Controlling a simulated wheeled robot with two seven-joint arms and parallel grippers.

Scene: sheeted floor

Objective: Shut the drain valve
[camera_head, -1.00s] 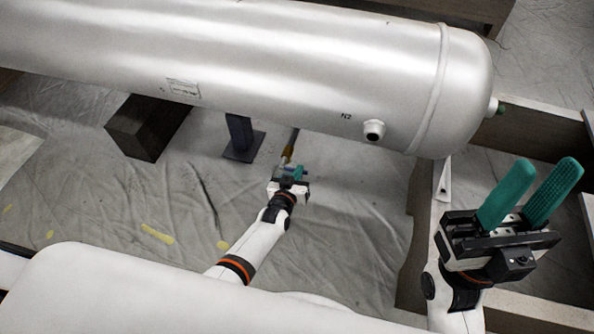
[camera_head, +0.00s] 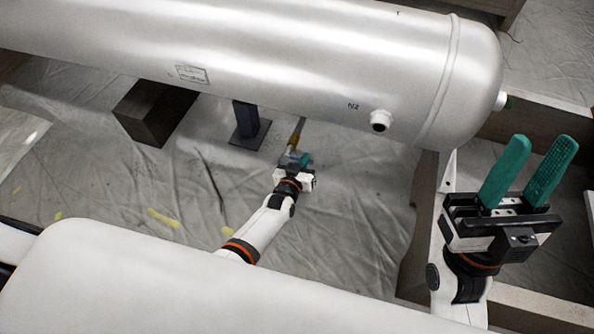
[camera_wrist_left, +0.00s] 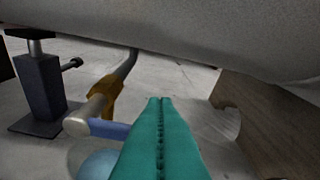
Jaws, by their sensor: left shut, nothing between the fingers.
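The drain valve has a brass-coloured body (camera_wrist_left: 103,97) under the tank, on a thin pipe, with a pale round stub facing the lower left. It also shows small in the head view (camera_head: 295,138). A blue lever (camera_wrist_left: 110,130) runs sideways from the valve toward my fingers; its right end is hidden behind them. My left gripper (camera_head: 304,160) is shut and empty beside the lever; its green fingers (camera_wrist_left: 160,105) fill the lower middle of the wrist view. I cannot tell whether they touch the lever. My right gripper (camera_head: 530,158) is open, empty and far right of the valve.
The big silver tank (camera_head: 260,60) hangs close above the valve. A dark support post (camera_head: 246,120) stands left of it, and a dark block (camera_head: 155,112) further left. A wooden frame (camera_head: 424,205) stands to the right. A pale blue rounded thing (camera_wrist_left: 98,165) shows low in the wrist view.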

